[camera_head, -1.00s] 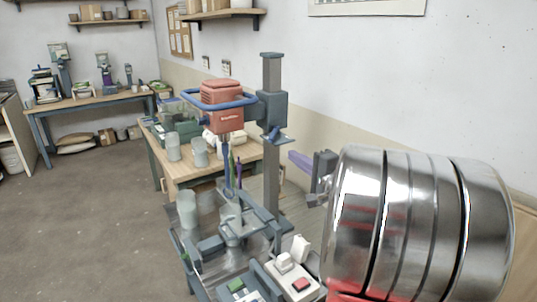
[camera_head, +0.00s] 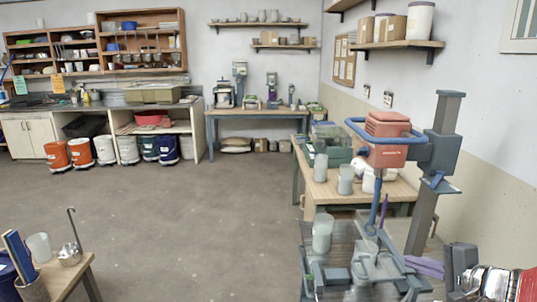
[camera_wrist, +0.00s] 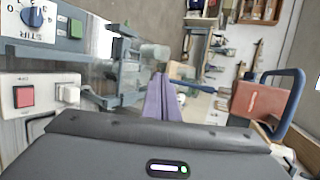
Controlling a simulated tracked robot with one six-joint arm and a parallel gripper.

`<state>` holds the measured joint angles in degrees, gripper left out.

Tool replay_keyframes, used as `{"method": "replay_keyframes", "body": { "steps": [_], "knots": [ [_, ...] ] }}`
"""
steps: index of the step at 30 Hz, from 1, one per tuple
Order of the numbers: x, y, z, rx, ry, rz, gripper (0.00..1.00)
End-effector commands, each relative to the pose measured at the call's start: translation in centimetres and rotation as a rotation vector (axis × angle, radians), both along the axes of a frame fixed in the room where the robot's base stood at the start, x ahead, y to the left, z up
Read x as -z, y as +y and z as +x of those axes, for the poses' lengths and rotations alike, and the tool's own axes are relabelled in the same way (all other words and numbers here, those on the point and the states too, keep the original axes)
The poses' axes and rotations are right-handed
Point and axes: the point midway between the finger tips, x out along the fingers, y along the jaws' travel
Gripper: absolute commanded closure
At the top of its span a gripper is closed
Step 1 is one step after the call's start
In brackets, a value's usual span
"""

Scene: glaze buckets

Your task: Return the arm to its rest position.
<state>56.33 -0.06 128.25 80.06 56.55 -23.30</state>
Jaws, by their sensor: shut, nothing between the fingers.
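My gripper (camera_head: 408,262) shows at the lower right of the head view, its purple fingers pointing left beside the foot of the mixer stand. It also shows in the wrist view (camera_wrist: 158,76), where the two purple fingers lie together, shut and empty. My silver and red arm reaches in from the lower right corner of the head view. Most of the arm is out of frame.
A mixer (camera_head: 385,152) with a red head and blue ring guard stands close to my gripper. A control box with a red button (camera_wrist: 24,96) is at left in the wrist view. A small table (camera_head: 75,272) stands lower left; the middle floor is clear.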

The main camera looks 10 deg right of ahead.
Motion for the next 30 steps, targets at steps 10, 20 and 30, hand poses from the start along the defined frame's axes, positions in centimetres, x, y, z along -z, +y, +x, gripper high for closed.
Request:
{"method": "replay_keyframes", "body": {
  "steps": [10,20,30],
  "knots": [
    [3.5,9.9,-4.1,-0.285,0.276,-0.164,1.00],
    [5.3,16.0,-9.4,-0.543,0.485,-0.450,1.00],
    [4.5,19.3,-13.5,-0.769,0.568,-0.838,1.00]
  ]
}}
